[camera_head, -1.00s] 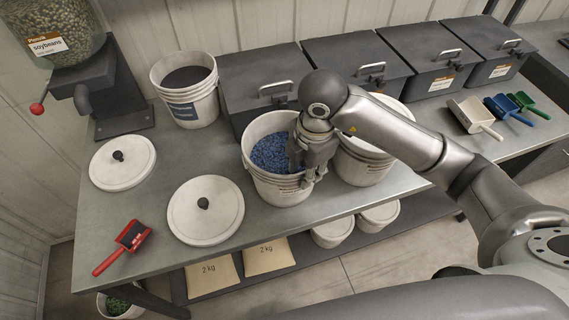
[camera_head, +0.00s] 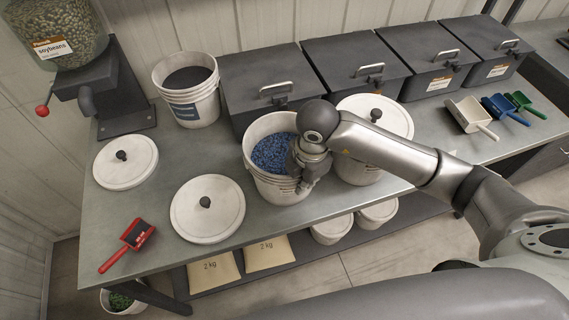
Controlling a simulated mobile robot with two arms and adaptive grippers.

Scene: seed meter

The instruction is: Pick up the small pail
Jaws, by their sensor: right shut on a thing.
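A white pail (camera_head: 262,183) filled with blue seed (camera_head: 272,154) stands upright and uncovered on the grey bench, near the middle. My right gripper (camera_head: 302,184) is at its right-hand rim, shut on the pail. The wrist hides that part of the rim and most of the fingers. I see no clear gap between the pail and the bench. My left gripper is not in view.
A lidded white pail (camera_head: 362,168) stands close on the right. An open pail (camera_head: 190,100) with dark contents is behind left. Two loose lids (camera_head: 225,222) (camera_head: 135,170) and a red scoop (camera_head: 130,240) lie left. Dark bins (camera_head: 262,85) line the back.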

